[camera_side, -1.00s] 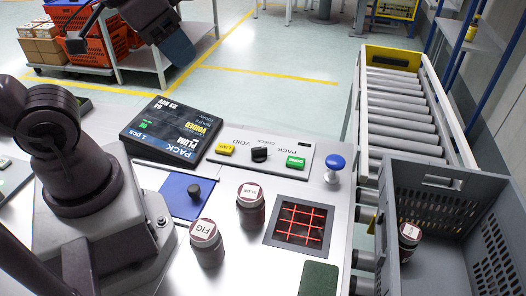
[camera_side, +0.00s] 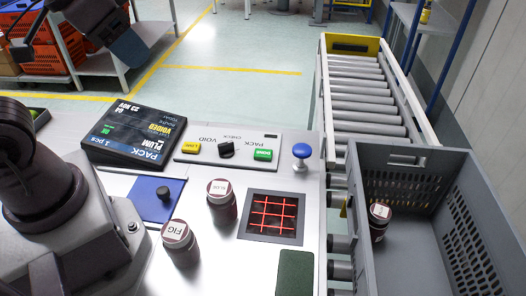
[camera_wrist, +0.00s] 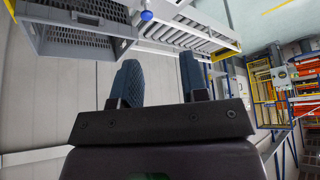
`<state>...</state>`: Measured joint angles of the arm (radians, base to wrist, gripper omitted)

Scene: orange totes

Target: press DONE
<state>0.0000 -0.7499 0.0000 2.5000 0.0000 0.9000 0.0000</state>
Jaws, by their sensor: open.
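The green DONE button (camera_side: 263,154) sits at the right end of a pale control panel (camera_side: 205,157), which reads upside down. A black knob (camera_side: 227,149) and a yellow button (camera_side: 191,148) are on the same panel. My gripper (camera_side: 131,49) hangs at the upper left in the side view, above and well apart from the panel. In the wrist view my gripper (camera_wrist: 160,80) shows two blue-grey fingers spread apart with nothing between them. The wrist view looks toward the wall and does not show the DONE button.
A dark display (camera_side: 135,135) showing PLUM and VOIDED stands left of the panel. A blue mushroom knob (camera_side: 302,151) stands to the right. A grey crate (camera_side: 400,165) holds another jar (camera_side: 379,222).

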